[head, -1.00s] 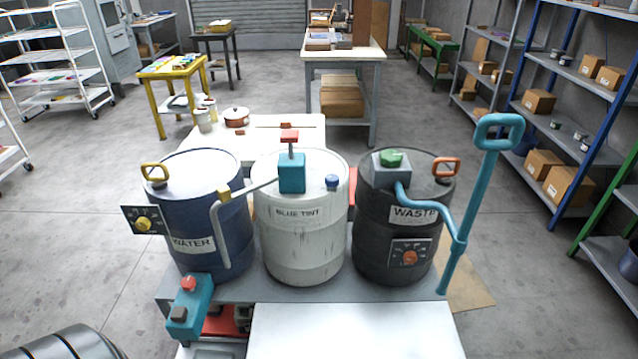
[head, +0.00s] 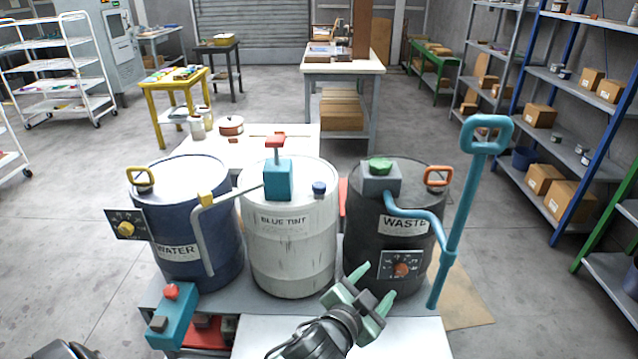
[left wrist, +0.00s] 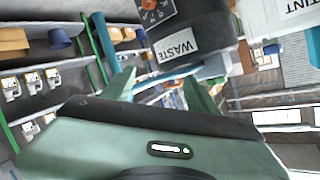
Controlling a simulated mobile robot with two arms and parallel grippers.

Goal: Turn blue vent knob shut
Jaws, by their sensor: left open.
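The blue vent knob (head: 319,188) is a small round blue cap on the right side of the top of the white drum (head: 292,250) labelled BLUE TINT. My left gripper (head: 378,282) is open and empty, in front of the black WASTE drum (head: 360,240), below and to the right of the knob and apart from it. In the left wrist view the open fingers (left wrist: 160,85) have nothing clear between them, and I cannot make out the knob there. My right gripper is not in view.
A teal pump (head: 278,180) with a red handle and grey spout stands left of the knob. The WASTE drum carries a green knob (head: 380,164), a dial (head: 401,268) and a teal pipe (head: 474,205). The blue WATER drum (head: 185,225) stands left.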

